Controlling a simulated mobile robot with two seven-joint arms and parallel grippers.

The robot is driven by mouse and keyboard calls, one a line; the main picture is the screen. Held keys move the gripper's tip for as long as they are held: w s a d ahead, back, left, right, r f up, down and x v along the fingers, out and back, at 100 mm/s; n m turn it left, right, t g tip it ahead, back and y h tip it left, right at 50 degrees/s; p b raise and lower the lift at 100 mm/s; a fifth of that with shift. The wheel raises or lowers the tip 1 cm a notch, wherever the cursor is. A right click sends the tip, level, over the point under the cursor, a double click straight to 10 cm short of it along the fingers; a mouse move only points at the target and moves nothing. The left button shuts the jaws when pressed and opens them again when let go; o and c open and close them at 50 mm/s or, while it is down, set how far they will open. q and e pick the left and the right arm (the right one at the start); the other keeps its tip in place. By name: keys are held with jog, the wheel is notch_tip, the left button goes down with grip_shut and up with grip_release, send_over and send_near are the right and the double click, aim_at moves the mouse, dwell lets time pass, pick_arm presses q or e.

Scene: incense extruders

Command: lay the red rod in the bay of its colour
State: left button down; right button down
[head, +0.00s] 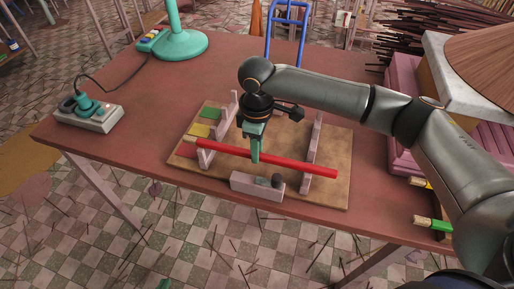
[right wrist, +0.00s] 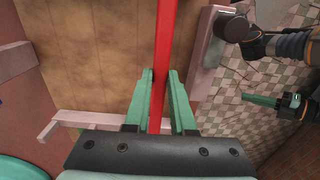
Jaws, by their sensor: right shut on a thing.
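The red rod (head: 305,167) lies nearly level across the front of the wooden rack board (head: 335,190), between its two pink notched rails (head: 313,145). Colour patches mark the bays on the left: green (head: 211,113), yellow (head: 198,130) and red (head: 187,151) at the front. The rod's left end is by the left rail near the red patch; I cannot tell if it rests in the notches. My right gripper (head: 255,158) is shut on the rod near its middle; its green fingers flank the rod (right wrist: 164,60). My left gripper (right wrist: 265,100) shows only in the right wrist view, its opening unclear.
A pink block (head: 243,184) with a dark round knob stands at the board's front edge. Green-ended (head: 433,222) and yellow-ended rods lie at the table's right. A teal lamp base (head: 180,44) and a power strip (head: 90,116) stand left. The table's left middle is clear.

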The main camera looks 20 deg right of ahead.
jog(key=shift+f+p, duration=0.3)
jog(key=shift+f, duration=0.1)
jog(key=c, duration=0.8)
grip_release()
jog(key=shift+f, duration=0.1)
jog(key=shift+o, duration=0.2)
jog(key=shift+r, duration=0.25)
notch_tip(320, 180, up, 13)
jog(key=shift+f, duration=0.2)
